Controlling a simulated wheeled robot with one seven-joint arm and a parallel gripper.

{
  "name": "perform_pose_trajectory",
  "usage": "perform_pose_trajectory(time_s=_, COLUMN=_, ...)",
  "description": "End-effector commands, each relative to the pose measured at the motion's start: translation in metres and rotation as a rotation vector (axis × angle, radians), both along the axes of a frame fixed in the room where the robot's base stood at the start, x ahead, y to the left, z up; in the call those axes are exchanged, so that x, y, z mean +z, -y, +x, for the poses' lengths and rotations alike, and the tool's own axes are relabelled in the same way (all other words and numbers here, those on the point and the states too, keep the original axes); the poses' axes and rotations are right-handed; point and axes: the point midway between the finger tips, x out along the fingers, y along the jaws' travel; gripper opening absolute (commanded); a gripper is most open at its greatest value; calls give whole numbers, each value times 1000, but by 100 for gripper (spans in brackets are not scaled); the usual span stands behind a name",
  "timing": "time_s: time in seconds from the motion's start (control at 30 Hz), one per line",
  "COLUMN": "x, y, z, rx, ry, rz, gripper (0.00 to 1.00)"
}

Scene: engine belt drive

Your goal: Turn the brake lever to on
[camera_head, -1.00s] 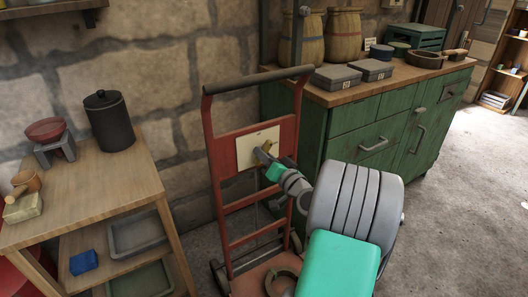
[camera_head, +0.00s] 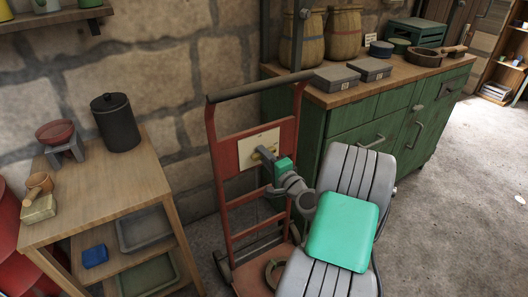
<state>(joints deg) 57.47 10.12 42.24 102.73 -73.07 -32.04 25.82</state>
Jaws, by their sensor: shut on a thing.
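The brake lever (camera_head: 259,151) is a small grey-brown handle on a cream plate (camera_head: 247,148), fixed to the upper panel of a red hand truck (camera_head: 226,165). My gripper (camera_head: 268,157) is at the lever, shut on it. The gripper's fingers and the lever's far end are partly hidden by the green wrist part of my arm. Any on or off marking on the plate is too small to read.
A wooden shelf table (camera_head: 158,184) with a black canister (camera_head: 115,122) stands at the left. A green cabinet (camera_head: 349,118) with grey boxes (camera_head: 336,77) stands behind and right of the hand truck. Open floor (camera_head: 462,200) lies at the right.

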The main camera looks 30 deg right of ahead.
Motion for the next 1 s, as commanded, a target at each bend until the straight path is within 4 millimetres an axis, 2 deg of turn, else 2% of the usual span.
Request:
perform_pose_trajectory(time_s=0.3, x=1, y=0, z=0, rx=0, ry=6, rz=81, gripper=0)
perform_pose_trajectory(time_s=0.7, x=0, y=0, z=0, rx=0, ry=6, rz=86, gripper=0)
perform_pose_trajectory(time_s=0.73, x=0, y=0, z=0, rx=0, ry=6, rz=86, gripper=21)
perform_pose_trajectory(time_s=1.0, x=0, y=0, z=0, rx=0, ry=6, rz=85, gripper=40)
